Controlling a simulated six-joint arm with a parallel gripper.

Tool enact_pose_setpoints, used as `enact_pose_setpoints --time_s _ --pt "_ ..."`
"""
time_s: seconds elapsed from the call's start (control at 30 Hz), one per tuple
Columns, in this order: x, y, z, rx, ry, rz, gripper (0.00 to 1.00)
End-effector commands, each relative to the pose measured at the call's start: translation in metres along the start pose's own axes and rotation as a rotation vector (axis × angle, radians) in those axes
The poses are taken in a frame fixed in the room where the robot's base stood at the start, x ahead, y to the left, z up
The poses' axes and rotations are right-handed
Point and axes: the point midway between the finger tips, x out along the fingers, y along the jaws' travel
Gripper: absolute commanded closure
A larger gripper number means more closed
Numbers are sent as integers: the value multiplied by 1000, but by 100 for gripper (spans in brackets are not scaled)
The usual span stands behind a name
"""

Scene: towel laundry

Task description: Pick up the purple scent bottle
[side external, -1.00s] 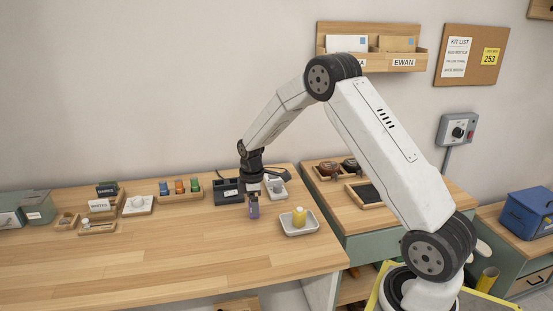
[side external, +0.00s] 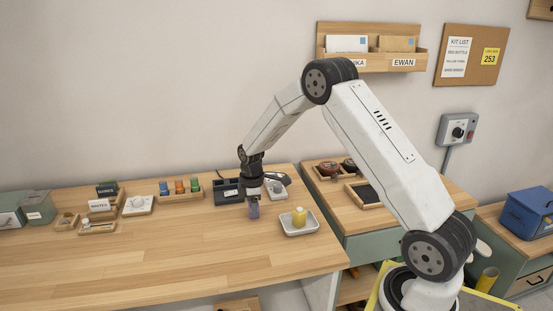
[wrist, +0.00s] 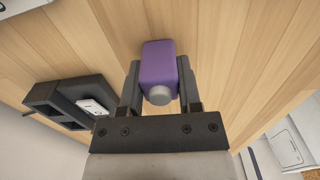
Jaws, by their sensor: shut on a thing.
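The purple scent bottle (wrist: 158,62) has a grey round cap and sits between the two fingers of my gripper (wrist: 159,85) in the wrist view. My gripper is shut on it, with a finger against each side. In the side external view the purple bottle (side external: 254,211) hangs below my gripper (side external: 253,199), roughly upright, over the wooden table. I cannot tell whether its base touches the table.
Small coloured bottles (side external: 179,187) stand in a wooden rack further left. The front of the table (side external: 170,255) is clear.

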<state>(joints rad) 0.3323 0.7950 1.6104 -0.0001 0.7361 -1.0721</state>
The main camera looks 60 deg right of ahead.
Motion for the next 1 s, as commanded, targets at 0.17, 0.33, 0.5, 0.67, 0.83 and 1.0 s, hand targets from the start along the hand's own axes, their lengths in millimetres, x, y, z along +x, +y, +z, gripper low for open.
enact_pose_setpoints --time_s 0.17,0.33,0.5,0.67,0.83,1.0 --pt "0 0 0 0 0 0 100" --pt "-2 0 0 0 0 1 100" --pt "-9 0 0 0 1 2 100" --pt "-25 1 0 0 2 3 100" --pt "-43 -8 5 0 0 1 100" --pt "-61 -21 13 0 1 2 100"
